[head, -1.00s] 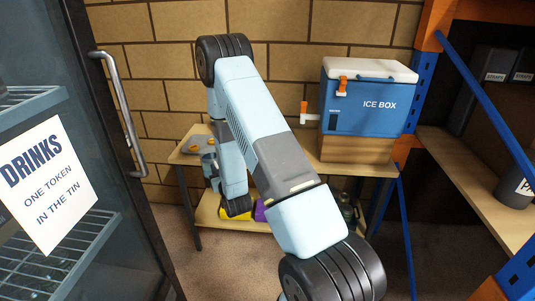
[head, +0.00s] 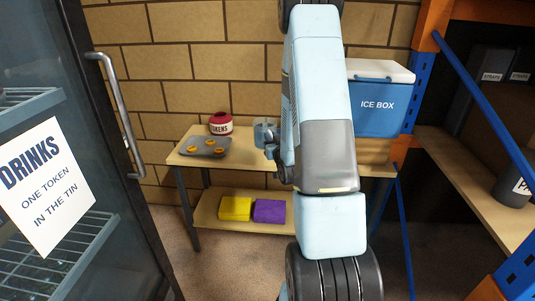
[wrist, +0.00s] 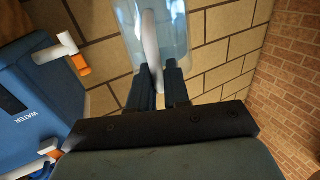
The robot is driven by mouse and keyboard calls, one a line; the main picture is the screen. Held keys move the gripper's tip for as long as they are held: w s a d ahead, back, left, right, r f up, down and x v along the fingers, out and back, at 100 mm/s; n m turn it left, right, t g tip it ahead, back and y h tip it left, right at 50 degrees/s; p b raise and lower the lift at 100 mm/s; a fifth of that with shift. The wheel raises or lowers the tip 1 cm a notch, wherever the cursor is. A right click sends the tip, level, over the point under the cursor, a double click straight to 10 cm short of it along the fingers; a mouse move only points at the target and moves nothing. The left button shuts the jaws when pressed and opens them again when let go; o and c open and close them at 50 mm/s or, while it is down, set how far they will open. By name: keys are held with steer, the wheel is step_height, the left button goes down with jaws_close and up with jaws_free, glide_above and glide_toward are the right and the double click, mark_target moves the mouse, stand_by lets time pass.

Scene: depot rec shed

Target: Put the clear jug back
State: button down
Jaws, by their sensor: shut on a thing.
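A clear, bluish jug (wrist: 176,25) with a pale handle (wrist: 151,50) is at the top of the wrist view. My gripper (wrist: 164,75) is shut on its handle, with the two dark fingers on either side of it. In the head view a small bluish shape at the left edge of my arm looks like the jug (head: 264,131), in front of the wall above the bench. My arm hides much of the gripper there, and the jug's far end is cut off in the wrist view.
The blue ice box (head: 385,108) stands on a wooden block on the bench (head: 250,160), partly behind my arm; its tap (wrist: 55,48) shows in the wrist view. A red tin (head: 221,123) and a grey tray (head: 215,151) stand left. A glass-door fridge is at far left, shelving right.

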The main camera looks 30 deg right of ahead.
steer(key=w+d+f, duration=0.1)
steer(key=w, duration=0.1)
steer(key=w+d+f, duration=0.1)
steer(key=w, duration=0.2)
steer(key=w+d+f, duration=0.2)
steer(key=w, duration=0.1)
steer(key=shift+w, duration=0.2)
steer(key=shift+w+d+f, duration=0.3)
steer(key=shift+w+f, duration=0.4)
steer(key=shift+f, duration=0.8)
steer(key=shift+w+d+f, duration=0.35)
steer(key=shift+w+f, duration=0.35)
steer(key=shift+f, duration=0.75)
steer(key=shift+w+d+f, duration=0.3)
steer(key=shift+w+f, duration=0.4)
steer(key=shift+f, duration=0.8)
steer(key=c, duration=1.1)
jaws_free()
steer(key=shift+s, duration=0.1)
